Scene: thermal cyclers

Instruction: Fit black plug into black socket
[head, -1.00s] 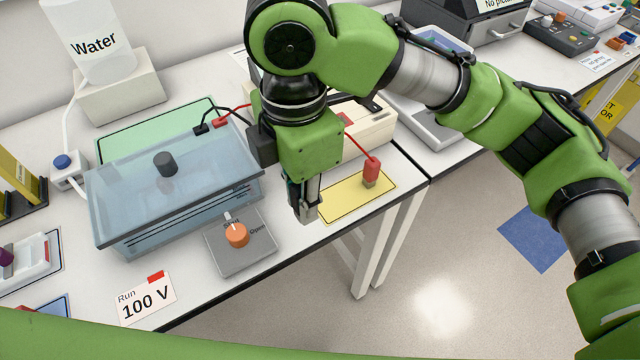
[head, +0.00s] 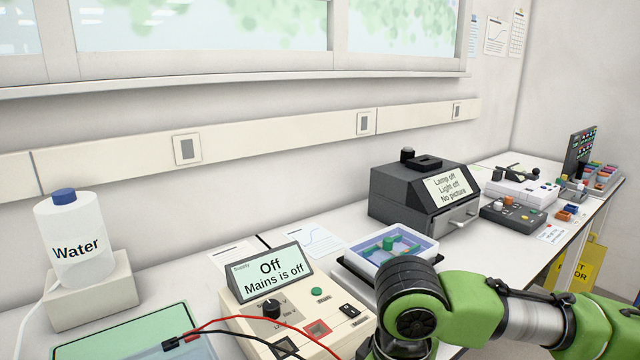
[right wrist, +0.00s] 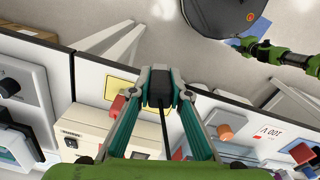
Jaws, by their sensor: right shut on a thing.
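My right gripper (right wrist: 160,80) is shut on the black plug (right wrist: 160,95) in the right wrist view. A thin black lead runs down from the plug. In the head view the gripper is below the picture; only part of my right arm shows at the lower right. The black socket (head: 286,347) is on the sloping front of the power supply (head: 245,312), beside the red socket (head: 317,328). The plug is apart from the supply in the wrist view. My left gripper is not in view.
The supply display (head: 268,272) reads "Off, Mains is off". A red lead (head: 230,320) crosses above the supply's front. The red plug (right wrist: 118,103) stands on a yellow mat (right wrist: 122,86). A tray (head: 375,258) and a dark imager box (head: 405,195) stand to the right.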

